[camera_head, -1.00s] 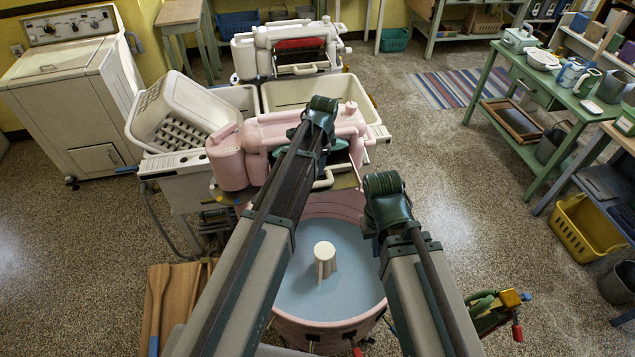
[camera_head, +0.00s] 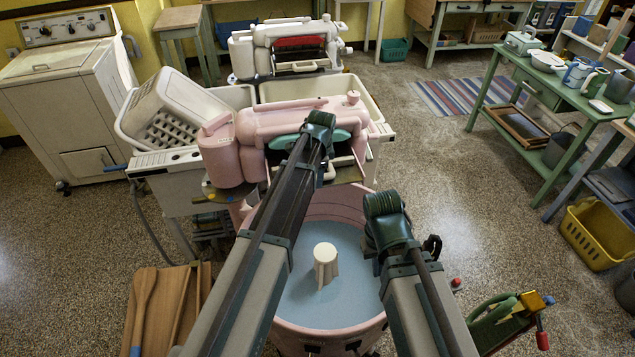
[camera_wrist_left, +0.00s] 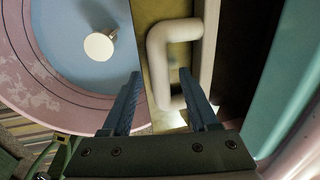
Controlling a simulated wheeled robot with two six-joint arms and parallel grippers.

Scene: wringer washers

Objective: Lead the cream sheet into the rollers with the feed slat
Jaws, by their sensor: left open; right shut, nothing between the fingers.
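The pink wringer (camera_head: 300,128) stands over the blue-lined pink tub (camera_head: 375,320), with teal parts at its middle. I cannot pick out a cream sheet. A wooden paddle (camera_head: 139,305) lies on boards at lower left; I cannot tell whether the feed slat is there. My left gripper (camera_wrist_left: 160,85) is open and empty in the left wrist view. Its fingers are over a cream U-shaped bar (camera_wrist_left: 158,60) on an olive plate (camera_wrist_left: 148,12); contact is unclear. My right gripper (camera_head: 387,222) hangs above the tub's right side, its fingers hidden behind the wrist.
A cream agitator post (camera_head: 325,262) rises in the tub. A white basket (camera_head: 180,115) tilts over the sinks at left. A second wringer (camera_head: 295,48) stands behind. A green table (camera_head: 520,80) and yellow basket (camera_head: 597,235) are at right.

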